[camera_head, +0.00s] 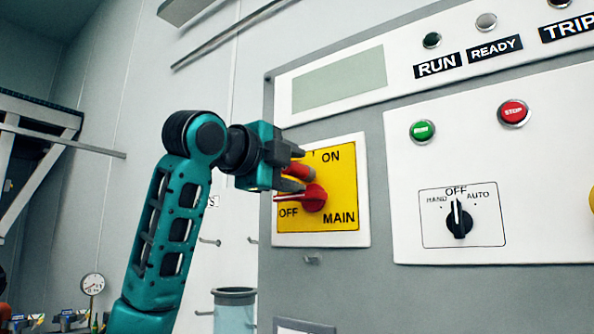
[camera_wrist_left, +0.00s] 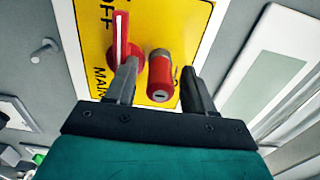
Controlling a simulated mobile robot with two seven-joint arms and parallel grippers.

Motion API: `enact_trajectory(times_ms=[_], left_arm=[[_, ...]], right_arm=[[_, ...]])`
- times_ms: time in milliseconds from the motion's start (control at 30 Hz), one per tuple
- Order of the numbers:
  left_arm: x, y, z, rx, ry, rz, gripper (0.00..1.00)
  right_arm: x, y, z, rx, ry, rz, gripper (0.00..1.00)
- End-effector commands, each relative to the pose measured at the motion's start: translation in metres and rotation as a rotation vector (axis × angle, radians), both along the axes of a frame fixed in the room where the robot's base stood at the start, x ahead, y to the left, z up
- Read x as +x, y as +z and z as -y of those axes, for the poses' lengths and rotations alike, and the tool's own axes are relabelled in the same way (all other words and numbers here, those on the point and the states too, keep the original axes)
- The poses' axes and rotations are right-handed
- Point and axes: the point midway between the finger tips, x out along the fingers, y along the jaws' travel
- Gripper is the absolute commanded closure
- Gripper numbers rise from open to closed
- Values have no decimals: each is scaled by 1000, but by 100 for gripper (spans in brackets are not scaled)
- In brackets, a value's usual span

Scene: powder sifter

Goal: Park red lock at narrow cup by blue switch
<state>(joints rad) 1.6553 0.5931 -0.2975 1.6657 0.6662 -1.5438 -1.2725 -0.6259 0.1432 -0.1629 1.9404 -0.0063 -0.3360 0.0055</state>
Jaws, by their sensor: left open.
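The red lock (camera_head: 299,171) is a short red cylinder at the yellow switch plate, beside the red rotary handle (camera_head: 314,198). In the left wrist view the lock (camera_wrist_left: 160,72) shows a keyhole end, with the handle (camera_wrist_left: 122,45) to its left. My left gripper (camera_head: 297,169) is open, its fingers on either side of the lock. In the left wrist view, the left finger is near the handle; contact is unclear. A clear bluish cup with a grey rim (camera_head: 235,292) stands below; I cannot tell whether it is the narrow cup. No blue switch is clearly identifiable. My right gripper is out of view.
The yellow plate (camera_head: 347,170) is on a grey cabinet. To its right is a white panel with a green button (camera_head: 423,131), a red stop button (camera_head: 513,113) and a black selector (camera_head: 459,219). Small hooks (camera_head: 210,241) stick out from the wall. A gauge (camera_head: 93,284) is at lower left.

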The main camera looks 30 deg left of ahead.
Motion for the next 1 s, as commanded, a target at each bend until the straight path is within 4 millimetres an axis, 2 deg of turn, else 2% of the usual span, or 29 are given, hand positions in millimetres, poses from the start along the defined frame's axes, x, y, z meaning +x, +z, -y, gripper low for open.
enact_trajectory(times_ms=[600,1000], left_arm=[[0,0,0,0,0,1,48],[0,0,0,0,0,0,86]], right_arm=[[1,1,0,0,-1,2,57],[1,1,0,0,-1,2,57]])
